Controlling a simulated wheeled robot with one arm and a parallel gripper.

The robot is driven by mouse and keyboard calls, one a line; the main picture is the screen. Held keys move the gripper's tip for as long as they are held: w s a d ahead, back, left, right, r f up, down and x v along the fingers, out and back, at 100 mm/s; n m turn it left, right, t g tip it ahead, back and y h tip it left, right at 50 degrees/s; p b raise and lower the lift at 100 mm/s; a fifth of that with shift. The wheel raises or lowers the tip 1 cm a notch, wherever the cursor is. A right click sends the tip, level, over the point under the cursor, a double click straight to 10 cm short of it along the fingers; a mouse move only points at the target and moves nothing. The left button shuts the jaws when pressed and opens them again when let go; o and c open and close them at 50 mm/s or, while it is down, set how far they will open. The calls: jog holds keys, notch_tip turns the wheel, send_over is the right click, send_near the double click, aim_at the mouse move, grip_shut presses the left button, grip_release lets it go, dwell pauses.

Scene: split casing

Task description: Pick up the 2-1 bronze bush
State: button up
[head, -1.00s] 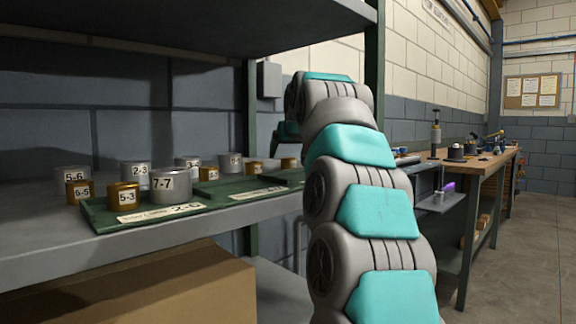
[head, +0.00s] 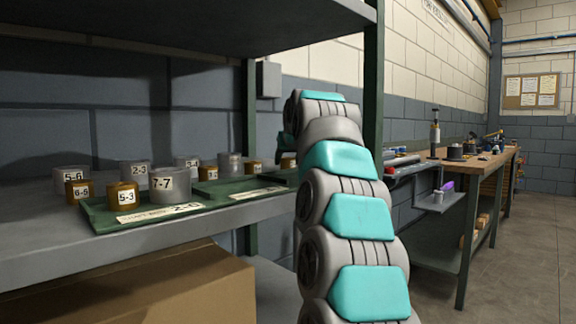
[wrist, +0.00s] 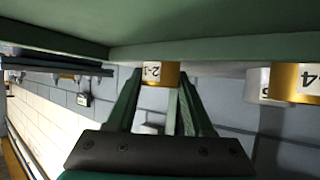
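The 2-1 bronze bush (wrist: 162,74) shows in the wrist view, with its label upside down, at the edge of a green surface. My gripper (wrist: 162,82) is open. Its two dark green fingers reach toward the bush, which appears between the fingertips; I cannot tell whether they touch it. In the head view my gripper is mostly hidden behind my arm. A bronze bush (head: 288,162) shows partly beside the arm there, its label unreadable.
Another bronze bush (wrist: 308,82) and a grey one stand to the right in the wrist view. A green tray (head: 185,216) on the shelf holds the 7-7 grey bush (head: 163,184) and 5-3 bronze bush (head: 126,196). An upper shelf (head: 190,22) hangs above. A green post (head: 373,90) stands behind my arm.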

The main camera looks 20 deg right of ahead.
grip_shut()
jog(key=shift+r, duration=0.2)
dwell(0.5)
jog(key=shift+r+p, duration=0.65)
jog(key=shift+r, duration=0.85)
